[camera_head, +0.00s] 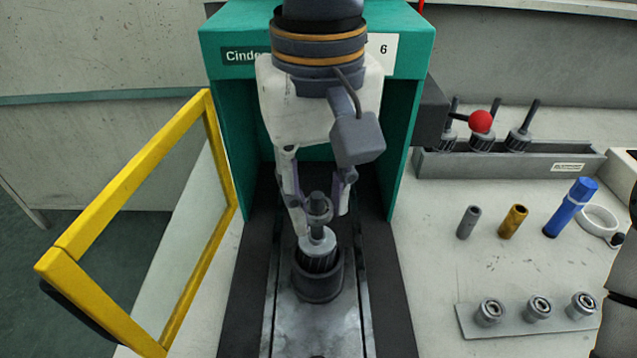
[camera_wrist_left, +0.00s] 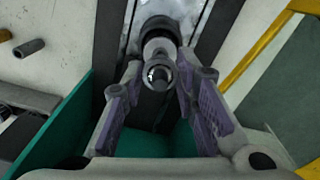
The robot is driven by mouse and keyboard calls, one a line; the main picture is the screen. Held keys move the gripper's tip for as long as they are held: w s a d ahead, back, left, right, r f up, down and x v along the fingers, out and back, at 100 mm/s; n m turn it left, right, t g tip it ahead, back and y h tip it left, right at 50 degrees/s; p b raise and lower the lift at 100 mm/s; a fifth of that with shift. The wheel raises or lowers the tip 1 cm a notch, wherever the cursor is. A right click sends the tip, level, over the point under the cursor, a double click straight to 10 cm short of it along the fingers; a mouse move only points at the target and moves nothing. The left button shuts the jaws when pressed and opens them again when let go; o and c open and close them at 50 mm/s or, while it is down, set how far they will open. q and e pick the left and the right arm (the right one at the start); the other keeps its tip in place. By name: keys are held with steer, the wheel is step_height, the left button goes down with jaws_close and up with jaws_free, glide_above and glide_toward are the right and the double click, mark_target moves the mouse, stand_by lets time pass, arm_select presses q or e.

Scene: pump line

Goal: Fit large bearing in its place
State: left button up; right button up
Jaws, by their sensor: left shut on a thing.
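The large bearing (camera_head: 319,208), a grey metal ring, is at the upright shaft of a ribbed rotor (camera_head: 318,246). It also shows in the left wrist view (camera_wrist_left: 158,74). My left gripper (camera_head: 318,203) is shut on it from above, one finger on each side. The rotor stands upright in a dark round holder (camera_head: 318,279) on the metal track of the green press (camera_head: 225,90). The bearing appears to be around the shaft above the rotor body; I cannot tell its exact seating. My right gripper is not in view.
The yellow-framed door (camera_head: 130,180) stands open at left. A red-knobbed lever (camera_head: 481,121) juts from the press's right side. A grey rack (camera_head: 510,165) holds several rotors. Two short sleeves, a blue tool (camera_head: 571,207) and a plate (camera_head: 530,328) with three bearings lie at right.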

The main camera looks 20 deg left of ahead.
arm_select(q)
steer(key=shift+f, duration=0.9)
steer(key=o, duration=1.2)
steer(key=shift+r, duration=0.1)
steer(key=shift+r, duration=2.45)
